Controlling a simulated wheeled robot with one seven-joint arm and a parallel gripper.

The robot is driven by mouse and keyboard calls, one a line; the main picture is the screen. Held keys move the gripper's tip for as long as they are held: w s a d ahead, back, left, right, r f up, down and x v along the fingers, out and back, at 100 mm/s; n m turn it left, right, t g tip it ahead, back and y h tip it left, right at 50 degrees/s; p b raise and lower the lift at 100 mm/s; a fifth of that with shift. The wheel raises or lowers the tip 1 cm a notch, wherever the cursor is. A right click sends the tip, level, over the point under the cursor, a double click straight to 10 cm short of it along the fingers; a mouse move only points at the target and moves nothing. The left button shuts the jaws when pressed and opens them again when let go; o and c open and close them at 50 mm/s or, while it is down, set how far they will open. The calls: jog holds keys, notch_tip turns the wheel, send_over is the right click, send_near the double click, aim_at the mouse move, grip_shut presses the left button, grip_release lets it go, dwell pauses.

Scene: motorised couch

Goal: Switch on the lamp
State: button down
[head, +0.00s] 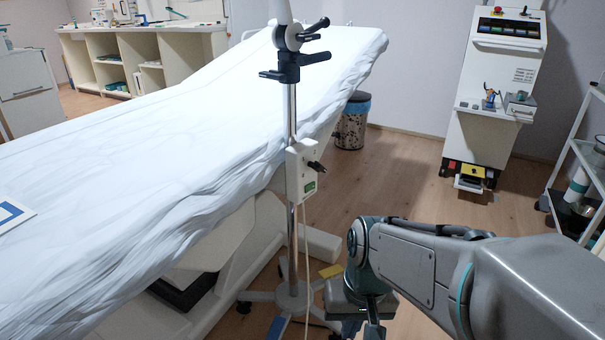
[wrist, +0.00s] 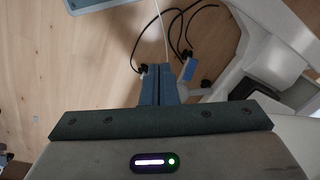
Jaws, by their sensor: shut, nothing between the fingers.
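A lamp stand, a thin metal pole (head: 292,115), rises beside the couch in the head view. Black clamps (head: 292,62) are higher up; the lamp head is outside the view. My gripper shows in the wrist view (wrist: 160,72), its fingers together and empty, pointing over the floor near the stand's base. In the head view my arm's end is low, right of the pole, and partly cut off by the bottom edge.
The couch (head: 170,150) with a white sheet fills the left. A wheeled base (head: 290,297) carries the pole, and dark cables (wrist: 182,30) lie on the floor. A bin (head: 352,125), a white machine (head: 497,90) and a shelf trolley (head: 575,165) stand beyond.

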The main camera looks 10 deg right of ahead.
aim_at(313, 186)
jog(key=w+a+r+m+t+y+p, duration=0.1)
jog(key=w+a+r+m+y+p, duration=0.45)
jog(key=w+a+m+y, duration=0.55)
jog(key=w+d+f+m+t+h+p, duration=0.1)
jog(key=w+d+m+t+h+p, duration=0.1)
jog(key=w+d+m+t, duration=0.4)
jog(key=w+d+f+m+t+h+p, duration=0.1)
jog(key=w+d+m+t+h+p, duration=0.1)
jog(key=w+d+m+t, duration=0.4)
jog(key=d+m+t+p, duration=0.1)
jog(key=d+m+t, duration=0.2)
jog(key=d+m, duration=0.3)
jog(key=shift+w+d+m, duration=0.2)
jog(key=shift+w+m, duration=0.15)
jog(key=shift+m, duration=0.15)
jog(key=shift+w, duration=0.1)
jog(key=b+x, duration=0.2)
jog(key=x, duration=1.1)
jog(key=shift+w+a+b, duration=0.15)
jog(key=shift+w+b, duration=0.15)
jog(key=shift+w, duration=0.1)
